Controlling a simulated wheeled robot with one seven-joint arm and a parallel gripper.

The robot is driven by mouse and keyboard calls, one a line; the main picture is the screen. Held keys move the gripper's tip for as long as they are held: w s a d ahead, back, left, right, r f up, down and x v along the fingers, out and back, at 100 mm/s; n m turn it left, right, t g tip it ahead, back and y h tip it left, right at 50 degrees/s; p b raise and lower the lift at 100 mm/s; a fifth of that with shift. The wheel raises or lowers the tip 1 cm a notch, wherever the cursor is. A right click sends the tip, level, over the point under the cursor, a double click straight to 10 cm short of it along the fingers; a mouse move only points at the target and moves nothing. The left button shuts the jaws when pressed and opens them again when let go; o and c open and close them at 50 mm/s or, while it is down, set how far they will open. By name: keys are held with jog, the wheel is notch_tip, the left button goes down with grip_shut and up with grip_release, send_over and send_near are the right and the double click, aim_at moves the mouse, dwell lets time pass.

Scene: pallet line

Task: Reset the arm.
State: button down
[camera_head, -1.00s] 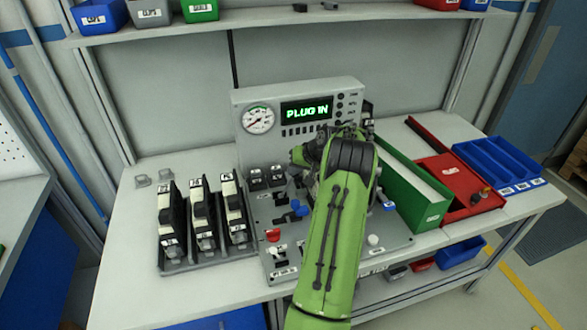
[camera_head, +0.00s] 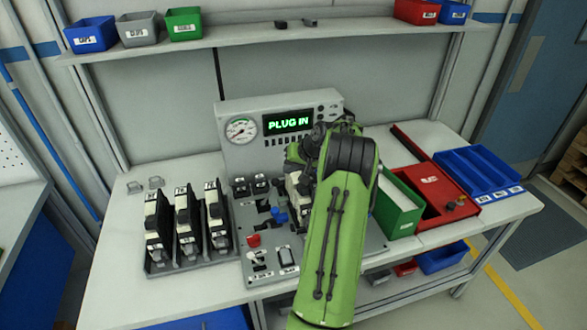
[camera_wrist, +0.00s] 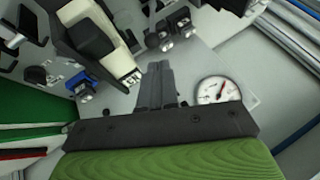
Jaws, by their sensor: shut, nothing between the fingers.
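My green arm reaches over the test panel (camera_head: 232,108) on the workbench and hides part of it in the head view. My gripper (camera_wrist: 160,72) shows in the wrist view with its dark fingers together and nothing between them. It is over the panel, near the round gauge (camera_wrist: 217,91). A black and cream module (camera_wrist: 105,40) sits on the panel beside the fingers, apart from them as far as I can see. The panel's display (camera_head: 288,121) reads "PLUG IN". In the head view the fingertips are hidden behind my arm.
Several black and cream modules stand in a rack (camera_head: 190,262) at left. A green bin (camera_head: 400,208), red tray (camera_head: 440,180) and blue tray (camera_head: 480,172) stand at right. A shelf (camera_head: 250,40) with small bins runs above. The bench's front left is clear.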

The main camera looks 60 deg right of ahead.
jog(key=w+a+r+n+g, duration=0.1)
jog(key=w+a+r+n, duration=0.1)
jog(key=a+r, duration=0.45)
jog(key=w+a+r+n, duration=0.1)
jog(key=w+a+r, duration=0.2)
jog(key=a, duration=0.6)
jog(key=s+a+r+n, duration=0.1)
jog(key=a+r, duration=0.2)
jog(key=a, duration=0.4)
jog(key=s+a+r+n, duration=0.1)
jog(key=s+a+r, duration=0.15)
jog(key=a, duration=0.45)
jog(key=s+a+r+n, duration=0.2)
jog(key=s+a, duration=0.6)
jog(key=a, duration=0.2)
jog(key=s+a+f+n, duration=0.1)
jog(key=s+a, duration=0.1)
jog(key=s, duration=0.4)
jog(key=s+a+f+n, duration=0.1)
jog(key=s+a, duration=0.2)
jog(key=s, duration=0.3)
jog(key=shift+f+n+g+y, duration=0.3)
jog(key=shift+f+n, duration=0.1)
